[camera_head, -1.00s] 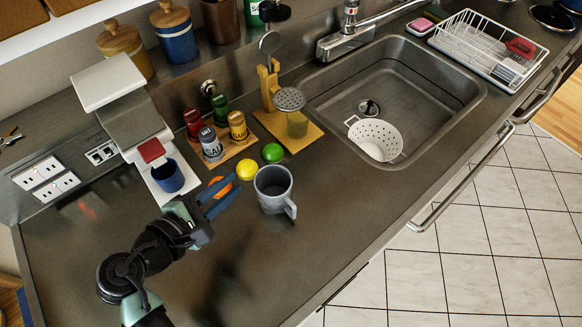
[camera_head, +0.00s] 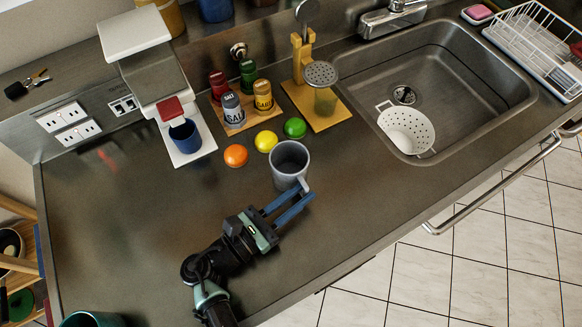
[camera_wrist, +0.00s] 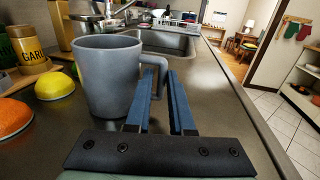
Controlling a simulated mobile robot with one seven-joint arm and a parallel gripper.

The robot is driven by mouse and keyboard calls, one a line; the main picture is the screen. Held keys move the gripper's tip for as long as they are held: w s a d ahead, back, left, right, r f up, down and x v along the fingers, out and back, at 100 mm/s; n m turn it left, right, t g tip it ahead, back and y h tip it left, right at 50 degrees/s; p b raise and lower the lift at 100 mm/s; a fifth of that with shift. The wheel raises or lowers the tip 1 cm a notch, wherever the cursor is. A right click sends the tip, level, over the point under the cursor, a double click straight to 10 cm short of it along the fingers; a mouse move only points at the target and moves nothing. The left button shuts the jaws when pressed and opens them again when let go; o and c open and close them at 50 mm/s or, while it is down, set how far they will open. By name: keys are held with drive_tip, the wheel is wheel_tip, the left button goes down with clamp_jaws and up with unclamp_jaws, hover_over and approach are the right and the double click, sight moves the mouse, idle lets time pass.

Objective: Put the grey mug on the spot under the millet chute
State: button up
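The grey mug (camera_head: 289,160) stands upright on the counter, its handle (camera_head: 304,184) toward the front right. In the wrist view the mug (camera_wrist: 104,76) is close on the left. My gripper (camera_head: 298,196) is in front of the mug at its handle side. Its two blue fingers are apart, and the handle shows between their tips in the wrist view (camera_wrist: 160,76). I cannot tell whether they touch it. A white dispenser (camera_head: 136,34) with a red spout part (camera_head: 171,109) stands at the left back. A blue cup (camera_head: 185,136) is under that part. No millet label is readable.
An orange (camera_head: 236,155), a lemon (camera_head: 266,141) and a lime (camera_head: 295,128) lie behind the mug. The sink (camera_head: 455,80) is to the right.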

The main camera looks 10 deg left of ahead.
drive_tip(key=x, duration=0.5)
drive_tip(key=shift+s+p, duration=0.1)
drive_tip(key=shift+p, duration=0.3)
clamp_jaws()
idle(1.0)
